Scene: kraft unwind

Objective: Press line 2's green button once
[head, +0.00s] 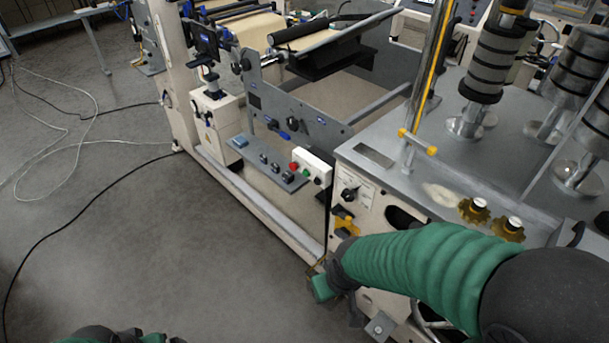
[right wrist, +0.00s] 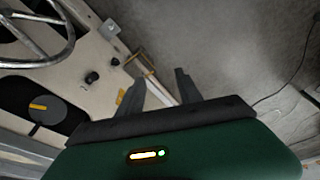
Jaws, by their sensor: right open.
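A small white control box (head: 316,161) stands on a grey ledge at the side of the machine in the middle of the head view. A red button (head: 294,166) and a green button (head: 306,173) sit on its face. No line number is readable on it. My right gripper (head: 321,272) is below and in front of the box, apart from it, partly hidden by my forearm. In the right wrist view the right gripper (right wrist: 158,88) is open and empty, its fingers over the floor and machine edge.
The grey ledge (head: 268,165) carries several dark knobs left of the box. A cabinet (head: 354,196) with a black knob and yellow fittings stands close to my right arm. Cables (head: 60,215) lie on the open floor (head: 150,250) at left.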

